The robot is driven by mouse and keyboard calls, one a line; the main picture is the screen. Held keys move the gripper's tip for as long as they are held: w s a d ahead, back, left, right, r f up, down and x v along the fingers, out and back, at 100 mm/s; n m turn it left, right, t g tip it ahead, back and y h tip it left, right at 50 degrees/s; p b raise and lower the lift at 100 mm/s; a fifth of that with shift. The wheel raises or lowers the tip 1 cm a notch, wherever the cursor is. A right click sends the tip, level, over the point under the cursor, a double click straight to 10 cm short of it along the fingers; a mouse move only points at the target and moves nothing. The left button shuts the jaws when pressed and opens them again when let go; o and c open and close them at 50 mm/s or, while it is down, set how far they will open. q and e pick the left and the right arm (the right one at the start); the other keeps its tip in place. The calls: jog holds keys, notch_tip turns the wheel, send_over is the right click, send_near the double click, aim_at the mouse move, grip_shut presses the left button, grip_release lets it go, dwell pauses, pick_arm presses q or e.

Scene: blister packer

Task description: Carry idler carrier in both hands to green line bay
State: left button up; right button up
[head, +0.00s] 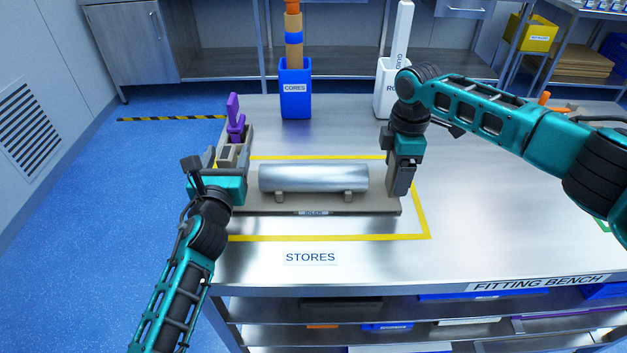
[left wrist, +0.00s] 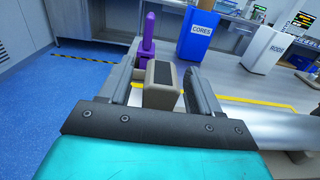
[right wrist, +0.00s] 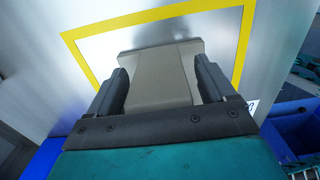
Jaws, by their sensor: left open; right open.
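The idler carrier (head: 360,207) is a beige tray bearing a silver roller (head: 313,178). It sits level on the bench inside the yellow outline marked STORES. My left gripper (head: 228,160) is open at its left end; in the left wrist view the fingers stand either side of a beige block (left wrist: 161,92) with a dark top. My right gripper (head: 400,186) is open at its right end, pointing down; in the right wrist view its fingers straddle the beige end piece (right wrist: 160,75). A green line (head: 603,224) shows at the bench's right edge, mostly hidden by my right arm.
A purple object (head: 235,118) stands just behind the carrier's left end. A blue CORES bin (head: 295,95) and a white rods bin (head: 384,90) stand at the bench's back. The bench front (head: 420,258) is clear. Shelves lie below it.

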pick_arm(q)
jog(key=shift+c, duration=0.4)
pick_arm(e)
jog(key=shift+c, duration=0.5)
pick_arm(q)
jog(key=c, duration=1)
pick_arm(e)
jog(key=c, duration=1)
pick_arm(q)
grip_shut()
pick_arm(e)
jog(key=c, duration=0.4)
